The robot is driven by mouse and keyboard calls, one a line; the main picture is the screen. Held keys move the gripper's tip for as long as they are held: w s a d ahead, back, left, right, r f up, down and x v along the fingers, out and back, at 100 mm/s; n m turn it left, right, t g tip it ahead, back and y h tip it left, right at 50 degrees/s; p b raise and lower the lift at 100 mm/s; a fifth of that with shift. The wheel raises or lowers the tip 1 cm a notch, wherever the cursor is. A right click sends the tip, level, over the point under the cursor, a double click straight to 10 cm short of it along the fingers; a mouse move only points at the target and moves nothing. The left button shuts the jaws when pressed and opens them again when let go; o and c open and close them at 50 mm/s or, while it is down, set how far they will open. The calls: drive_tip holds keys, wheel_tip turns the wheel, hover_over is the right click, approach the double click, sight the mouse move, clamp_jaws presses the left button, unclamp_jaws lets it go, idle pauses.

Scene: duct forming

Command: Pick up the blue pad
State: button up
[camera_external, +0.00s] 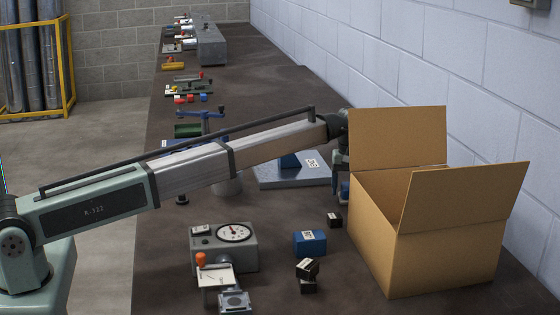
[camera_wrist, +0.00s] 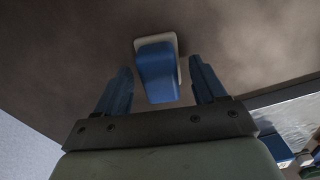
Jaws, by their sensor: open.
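In the wrist view, a blue pad (camera_wrist: 157,75) with a pale, rounded base lies on the dark bench top. It appears between the two blue fingers of my gripper (camera_wrist: 160,88), with a gap on each side. My gripper is open and empty. In the external view, my gripper (camera_external: 341,182) points down just left of the cardboard box. A bit of blue shows at its lower end, and I cannot tell whether that is the fingers or the pad.
An open cardboard box (camera_external: 395,245) stands close on the right, flaps raised. A blue block (camera_external: 309,243), small black blocks (camera_external: 334,220) and a dial gauge box (camera_external: 236,234) stand nearer. A grey metal plate (camera_external: 285,180) lies left of my gripper. A wall runs along the right.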

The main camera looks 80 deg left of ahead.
drive_tip(key=c, duration=1.1)
drive_tip(key=shift+o, duration=0.2)
